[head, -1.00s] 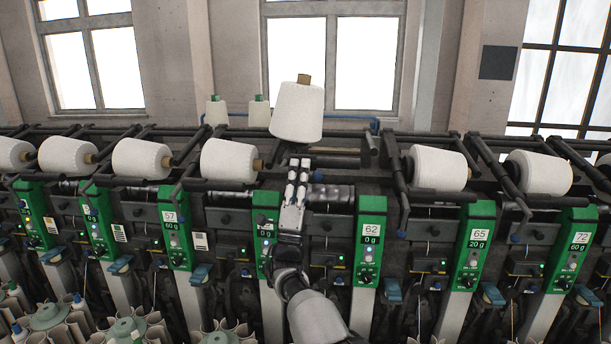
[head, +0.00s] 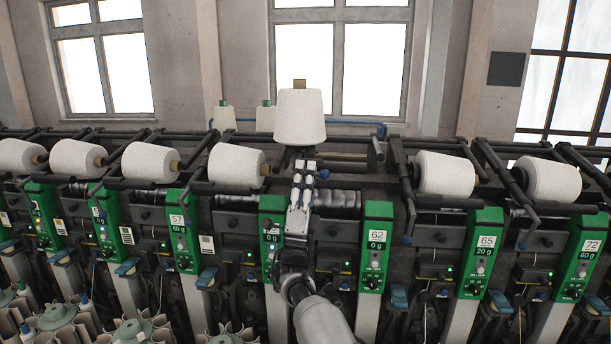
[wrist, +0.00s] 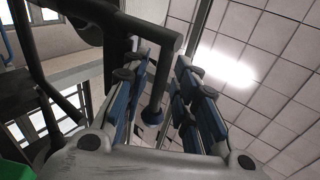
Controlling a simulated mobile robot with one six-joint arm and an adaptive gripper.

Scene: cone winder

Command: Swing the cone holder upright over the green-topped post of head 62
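The white cone (head: 300,118) sits on its holder above the section left of the 62 label. It stands upright, with its brown tube end (head: 299,85) on top. The green-fronted post of head 62 (head: 376,248) is to its lower right. My gripper (head: 305,172) is just below the cone, pointing up. In the wrist view, the two blue-padded fingers of my gripper (wrist: 161,65) are apart. A dark bar with a rounded end (wrist: 154,103) hangs between them, with a gap on the right side. Contact on the left side is unclear.
Neighbouring cones (head: 236,166) and (head: 445,174) lie tilted on their holders to left and right. Dark holder arms (head: 403,172) and rails crowd both sides. Two cones with green tips (head: 265,117) stand behind. Room above the machine is clear.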

